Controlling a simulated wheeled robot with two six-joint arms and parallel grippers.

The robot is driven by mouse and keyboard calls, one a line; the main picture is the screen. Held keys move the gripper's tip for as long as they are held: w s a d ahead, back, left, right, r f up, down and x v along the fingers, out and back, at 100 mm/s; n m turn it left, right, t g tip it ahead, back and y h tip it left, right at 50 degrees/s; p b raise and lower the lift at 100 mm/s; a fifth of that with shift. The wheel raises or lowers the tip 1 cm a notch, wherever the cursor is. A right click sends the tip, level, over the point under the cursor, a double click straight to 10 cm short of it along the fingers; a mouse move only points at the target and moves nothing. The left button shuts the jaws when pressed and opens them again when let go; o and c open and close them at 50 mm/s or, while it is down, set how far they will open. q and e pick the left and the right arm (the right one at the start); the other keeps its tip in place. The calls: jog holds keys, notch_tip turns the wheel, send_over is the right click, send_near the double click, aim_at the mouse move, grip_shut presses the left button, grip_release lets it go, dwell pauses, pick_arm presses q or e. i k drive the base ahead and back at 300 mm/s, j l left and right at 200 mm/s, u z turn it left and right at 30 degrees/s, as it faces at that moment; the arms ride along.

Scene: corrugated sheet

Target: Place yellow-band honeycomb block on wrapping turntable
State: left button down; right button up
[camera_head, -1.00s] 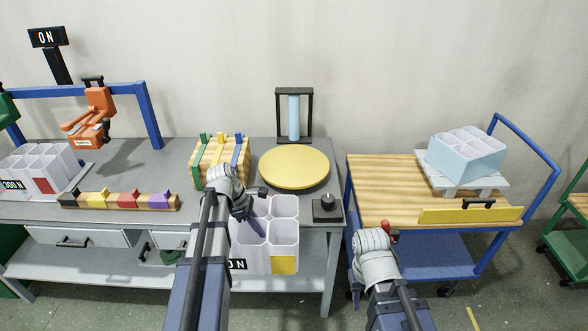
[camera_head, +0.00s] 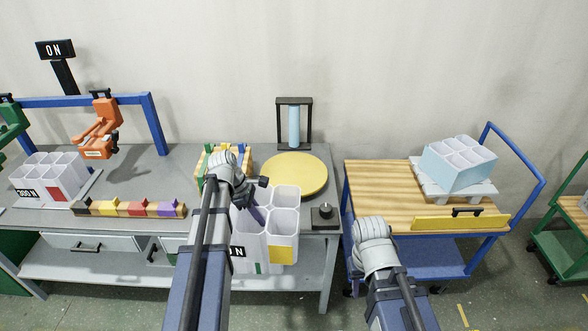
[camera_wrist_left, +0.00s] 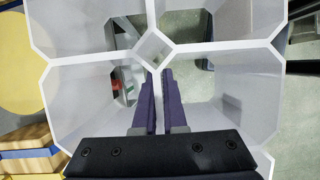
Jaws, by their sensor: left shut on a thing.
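The white honeycomb block (camera_head: 284,222) with a yellow band hangs in front of the bench's front edge. My left gripper (camera_head: 256,208) is shut on one of its inner walls; in the left wrist view the purple fingers (camera_wrist_left: 160,100) pinch the wall between open cells. The yellow round turntable (camera_head: 293,174) lies on the bench behind the block, apart from it. It also shows at the left edge of the left wrist view (camera_wrist_left: 20,65).
A wooden crate with coloured straps (camera_head: 208,160) stands left of the turntable. A black knob box (camera_head: 324,217) sits at the bench's front right. A black frame with a blue roll (camera_head: 294,122) stands behind the turntable. A cart (camera_head: 385,190) carries a light-blue block (camera_head: 458,164).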

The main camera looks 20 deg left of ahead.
aim_at(294, 172)
jog(key=i, duration=1.5)
